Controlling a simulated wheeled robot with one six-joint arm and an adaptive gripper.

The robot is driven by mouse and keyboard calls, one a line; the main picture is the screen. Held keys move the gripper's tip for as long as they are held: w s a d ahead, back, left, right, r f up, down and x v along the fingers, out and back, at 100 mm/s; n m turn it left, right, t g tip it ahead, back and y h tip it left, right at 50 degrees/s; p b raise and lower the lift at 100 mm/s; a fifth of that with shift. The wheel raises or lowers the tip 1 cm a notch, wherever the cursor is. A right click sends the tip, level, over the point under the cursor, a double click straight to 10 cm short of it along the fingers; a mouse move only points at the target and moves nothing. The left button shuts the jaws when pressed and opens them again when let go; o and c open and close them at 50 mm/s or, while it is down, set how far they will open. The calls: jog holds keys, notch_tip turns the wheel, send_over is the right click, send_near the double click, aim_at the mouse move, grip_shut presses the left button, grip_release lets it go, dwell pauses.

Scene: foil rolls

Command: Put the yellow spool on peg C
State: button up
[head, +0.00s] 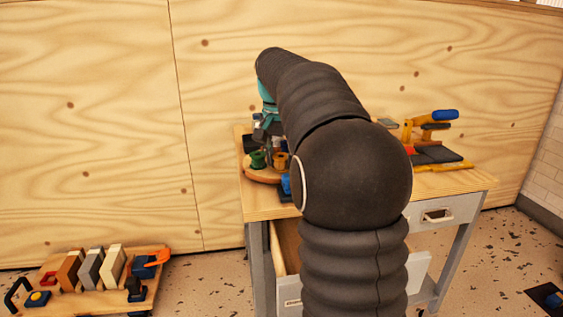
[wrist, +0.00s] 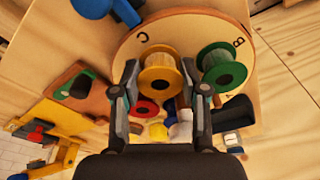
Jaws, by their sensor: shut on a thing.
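The yellow spool (wrist: 161,73) is between the two fingers of my gripper (wrist: 161,66) in the wrist view, and the gripper is shut on it. It is over the round wooden board (wrist: 190,24), close beside the letter C. I cannot tell whether a peg is inside it. A green spool (wrist: 224,67) is to its right, by the letter B. A red spool (wrist: 146,107) shows lower down, partly hidden by a finger. In the head view my arm hides much of the board (head: 262,175), where the green spool (head: 258,160) shows.
The board stands on a wooden workbench (head: 458,184) with an open drawer below. Clamps and tools (head: 432,127) lie on its right side. A low platform (head: 62,296) with several blocks is at lower left. A plywood wall (head: 90,120) is behind.

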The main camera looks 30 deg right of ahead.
aim_at(278, 170)
jog(key=shift+f, duration=0.3)
jog(key=o, duration=0.8)
jog(key=r+p, duration=0.1)
jog(key=r, duration=0.3)
jog(key=s+a+r+p, duration=0.1)
jog(key=r, duration=0.3)
jog(key=r+p, duration=0.1)
jog(key=r, duration=0.3)
jog(key=shift+s+a, duration=0.15)
